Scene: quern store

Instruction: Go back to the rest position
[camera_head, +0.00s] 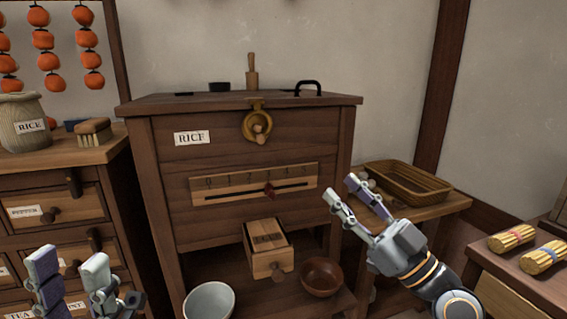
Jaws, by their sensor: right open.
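My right gripper (347,200) is open and empty. It is in front of the right side of the wooden rice cabinet (205,165), its fingers pointing up and left. My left gripper (68,275) is at the bottom left, in front of the small drawers. Its two fingers stand apart with nothing visible between them, and its lower part is cut off by the picture edge.
The cabinet's small drawer (267,250) is pulled out. A pale bowl (209,301) and a brown bowl (322,277) stand below it. A wicker tray (408,184) rests on a side table at right. Tied bundles (511,238) lie on the right counter.

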